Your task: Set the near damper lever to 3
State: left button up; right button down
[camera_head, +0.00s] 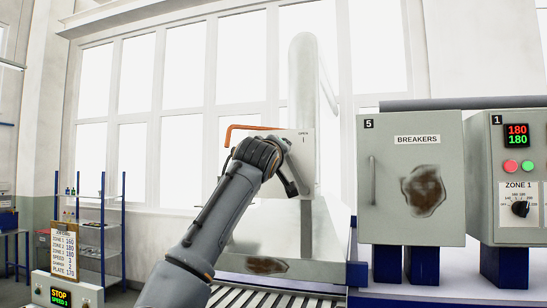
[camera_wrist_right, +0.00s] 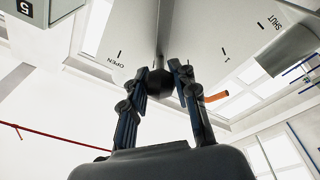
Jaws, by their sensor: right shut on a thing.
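A pale damper plate (camera_head: 304,150) is fixed at the duct, with an OPEN mark near its top. In the right wrist view the plate (camera_wrist_right: 215,45) carries OPEN on the left, SHUT on the right and small tick marks. A grey lever rod (camera_wrist_right: 165,30) runs down the plate to a dark knob (camera_wrist_right: 160,84). My right gripper (camera_wrist_right: 161,80) is shut on this knob. In the head view my right gripper (camera_head: 285,165) is in front of the plate and hides the lever. I cannot read which mark the lever points at. My left gripper is out of view.
An orange bent bar (camera_head: 250,127) sticks out left of the plate. A grey breaker cabinet (camera_head: 380,215) and a Zone 1 control box (camera_head: 485,200) stand to the right. A roller conveyor (camera_head: 290,300) runs below. A stop panel (camera_head: 65,290) is at lower left.

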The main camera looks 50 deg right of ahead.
jog(key=shift+s+d+r+m, duration=0.15)
jog(key=shift+s+m, duration=0.15)
jog(key=c, duration=1)
grip_release()
jog(key=shift+s, duration=0.1)
jog(key=shift+a, duration=0.4)
jog(key=v, duration=1.1)
jog(key=shift+s+a, duration=0.1)
jog(key=shift+s, duration=0.05)
